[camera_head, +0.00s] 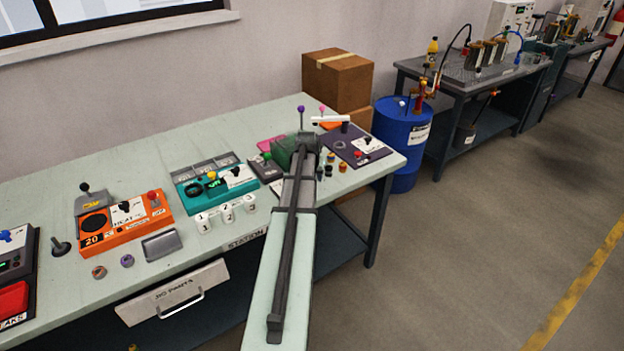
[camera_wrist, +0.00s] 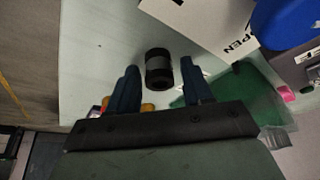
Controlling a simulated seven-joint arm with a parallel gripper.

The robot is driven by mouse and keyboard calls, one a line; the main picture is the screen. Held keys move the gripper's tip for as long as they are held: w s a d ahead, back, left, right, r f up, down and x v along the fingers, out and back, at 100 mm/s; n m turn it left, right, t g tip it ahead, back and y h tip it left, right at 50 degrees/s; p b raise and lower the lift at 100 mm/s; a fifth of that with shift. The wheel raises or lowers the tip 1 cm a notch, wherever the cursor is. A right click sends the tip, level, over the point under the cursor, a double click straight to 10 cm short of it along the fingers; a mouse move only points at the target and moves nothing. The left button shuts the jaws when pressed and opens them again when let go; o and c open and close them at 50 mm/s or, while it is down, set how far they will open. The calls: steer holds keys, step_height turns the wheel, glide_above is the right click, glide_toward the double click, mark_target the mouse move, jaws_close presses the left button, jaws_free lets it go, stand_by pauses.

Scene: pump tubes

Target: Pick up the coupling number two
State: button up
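In the wrist view my gripper (camera_wrist: 159,64) is open, its two dark blue fingers spread on either side of a black cylinder with a grey middle band (camera_wrist: 159,70). It looks like a coupling; no number shows on it. I cannot tell whether the fingers touch it. In the head view several small black and yellow-orange parts (camera_head: 342,167) stand right of my arm's end. My fingertips cannot be made out there. White cups numbered 1, 2 and 3 stand at the table's front; the cup marked 2 (camera_head: 227,213) is the middle one.
The pale green table (camera_head: 130,150) carries an orange control box (camera_head: 125,222), a teal control box (camera_head: 215,183) and a dark panel (camera_head: 368,155) with a red button. A cardboard box (camera_head: 338,78) and a blue drum (camera_head: 400,140) stand beyond. The table's right edge is close.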

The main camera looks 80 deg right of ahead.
jaws_close()
steer(key=shift+r, duration=0.1)
stand_by(0.3)
